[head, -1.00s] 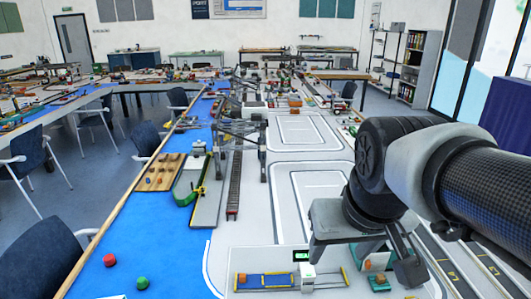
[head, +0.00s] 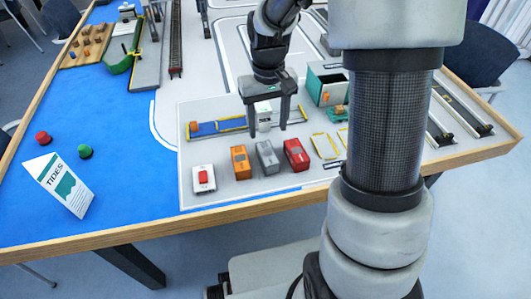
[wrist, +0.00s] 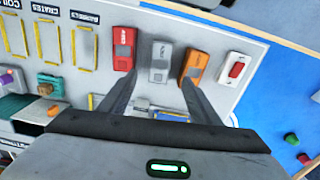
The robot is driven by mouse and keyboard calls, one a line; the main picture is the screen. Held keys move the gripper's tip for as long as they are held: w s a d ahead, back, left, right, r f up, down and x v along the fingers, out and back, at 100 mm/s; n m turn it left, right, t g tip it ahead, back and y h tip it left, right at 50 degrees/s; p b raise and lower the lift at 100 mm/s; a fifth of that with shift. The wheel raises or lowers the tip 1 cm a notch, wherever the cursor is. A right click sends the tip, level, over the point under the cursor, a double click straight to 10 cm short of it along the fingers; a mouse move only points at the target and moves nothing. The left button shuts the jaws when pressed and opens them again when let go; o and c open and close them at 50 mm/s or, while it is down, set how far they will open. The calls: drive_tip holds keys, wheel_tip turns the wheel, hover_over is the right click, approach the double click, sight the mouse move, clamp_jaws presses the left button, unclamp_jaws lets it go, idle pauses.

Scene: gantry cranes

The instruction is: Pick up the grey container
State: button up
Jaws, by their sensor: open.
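The grey container (head: 267,157) lies on the white board in the head view, in a row between an orange container (head: 240,162) and a red container (head: 296,155). My gripper (head: 268,128) points down just behind the row, with its fingers apart and nothing between them. In the wrist view, the grey container (wrist: 161,62) shows whole beyond and between my open fingertips (wrist: 160,86). The red container (wrist: 124,48) is at its left and the orange one (wrist: 195,65) at its right, with narrow gaps. I cannot tell the fingertips' exact height.
A white block with a red top (head: 204,178) ends the row at the left. A blue strip with yellow rails (head: 217,127) lies behind the row. A teal open box (head: 327,84) stands behind at the right. A "TIDES" card (head: 60,185) stands on the blue area.

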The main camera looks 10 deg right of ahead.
sight(268, 152)
wheel_tip(268, 152, down, 12)
drive_tip(key=b, duration=0.2)
drive_tip(key=shift+b, duration=0.35)
drive_tip(key=c, duration=1.2)
